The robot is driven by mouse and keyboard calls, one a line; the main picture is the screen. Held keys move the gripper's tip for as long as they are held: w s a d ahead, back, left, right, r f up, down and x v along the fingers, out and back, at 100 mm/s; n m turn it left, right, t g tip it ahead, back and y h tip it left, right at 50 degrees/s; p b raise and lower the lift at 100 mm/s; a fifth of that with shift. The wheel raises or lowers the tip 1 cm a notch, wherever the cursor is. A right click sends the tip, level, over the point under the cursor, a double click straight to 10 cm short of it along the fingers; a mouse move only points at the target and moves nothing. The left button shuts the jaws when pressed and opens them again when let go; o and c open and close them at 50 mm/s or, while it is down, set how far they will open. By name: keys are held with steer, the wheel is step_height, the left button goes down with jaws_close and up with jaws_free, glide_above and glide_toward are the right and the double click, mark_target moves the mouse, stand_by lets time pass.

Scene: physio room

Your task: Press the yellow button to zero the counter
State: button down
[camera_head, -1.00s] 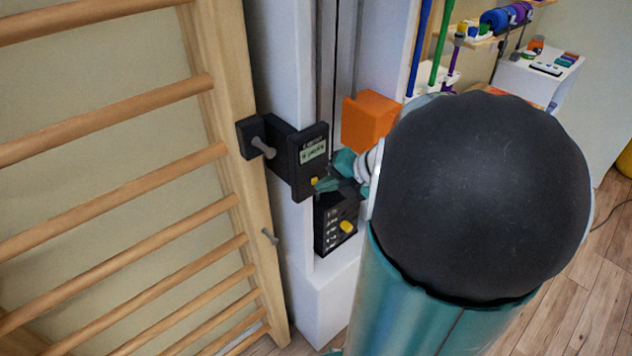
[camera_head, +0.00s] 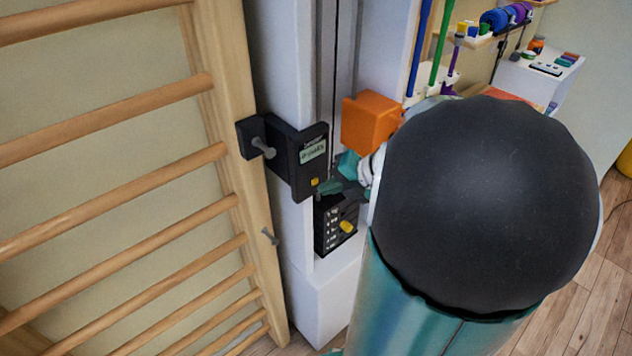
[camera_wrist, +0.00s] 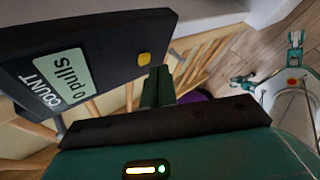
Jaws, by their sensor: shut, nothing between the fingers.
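The counter (camera_head: 307,160) is a black box with a pale green display, mounted beside the white column. In the wrist view its display (camera_wrist: 62,82) reads "COUNT" and "0 pulls". The yellow button (camera_head: 314,182) sits low on the counter's face and also shows in the wrist view (camera_wrist: 144,59). My gripper (camera_head: 326,188) is shut and empty, its green fingertips just right of and slightly below the button. In the wrist view the fingertips (camera_wrist: 157,78) appear close to the button but apart from it. My own arm hides part of the gripper in the head view.
An orange block (camera_head: 370,123) is on the column above my gripper. A black panel with a yellow knob (camera_head: 347,226) is below the counter. Wooden wall bars (camera_head: 120,210) stand at left, with a grey peg (camera_head: 270,237). A shelf and white cabinet (camera_head: 535,82) are at back right.

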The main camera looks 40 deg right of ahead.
steer(key=shift+s, duration=0.2)
steer(key=s, duration=0.5)
stand_by(0.5)
stand_by(0.6)
steer(key=s+a+r+m+g+h, duration=0.1)
steer(key=a+r+m+h, duration=0.1)
steer(key=a+m, duration=0.9)
steer(key=s+a+r+m+g+h, duration=0.1)
steer(key=a+r+m, duration=0.4)
steer(key=a+m, duration=0.7)
steer(key=shift+s+m+g+h, duration=0.2)
steer(key=shift+m+g+h, duration=0.4)
steer(key=shift+m, duration=0.6)
